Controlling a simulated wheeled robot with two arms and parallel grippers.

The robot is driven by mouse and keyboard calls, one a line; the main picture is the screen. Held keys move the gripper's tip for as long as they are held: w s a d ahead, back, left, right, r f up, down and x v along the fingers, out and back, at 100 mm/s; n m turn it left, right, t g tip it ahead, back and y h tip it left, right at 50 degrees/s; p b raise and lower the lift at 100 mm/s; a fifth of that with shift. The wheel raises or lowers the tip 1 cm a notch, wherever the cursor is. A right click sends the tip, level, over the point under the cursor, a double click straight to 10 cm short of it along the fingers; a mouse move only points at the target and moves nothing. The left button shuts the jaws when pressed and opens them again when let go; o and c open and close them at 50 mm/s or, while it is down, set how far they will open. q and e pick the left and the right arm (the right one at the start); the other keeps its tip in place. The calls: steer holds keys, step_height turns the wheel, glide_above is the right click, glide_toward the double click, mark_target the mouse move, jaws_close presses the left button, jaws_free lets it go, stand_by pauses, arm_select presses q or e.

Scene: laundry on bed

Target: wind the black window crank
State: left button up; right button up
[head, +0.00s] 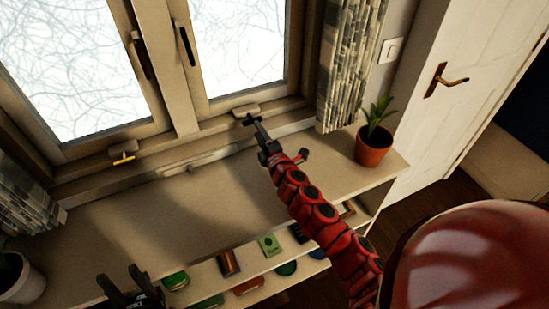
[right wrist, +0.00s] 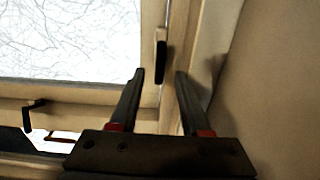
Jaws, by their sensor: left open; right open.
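The black window crank (head: 249,120) sits on a beige housing on the sill under the right window pane. My right gripper (head: 259,130) reaches up to it, its fingertips close beside the crank in the head view; I cannot tell whether they touch. My left gripper (head: 130,288) is open and empty at the bottom left, low in front of the shelf.
A yellow crank (head: 123,158) sits under the left pane. A potted plant (head: 373,148) stands at the right end of the shelf top (head: 200,205), another pot (head: 20,280) at the left. Patterned curtains (head: 349,65) flank the window. The middle of the shelf top is clear.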

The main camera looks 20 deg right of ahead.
steer(key=s, duration=0.3)
steer(key=s+b, duration=0.1)
steer(key=s, duration=0.6)
steer(key=shift+s+d+f, duration=0.1)
steer(key=shift+s+d, duration=0.1)
steer(key=shift+d, duration=0.05)
steer(key=shift+s+a+b, duration=0.1)
steer(key=shift+s+b, duration=0.2)
steer(key=shift+s, duration=0.25)
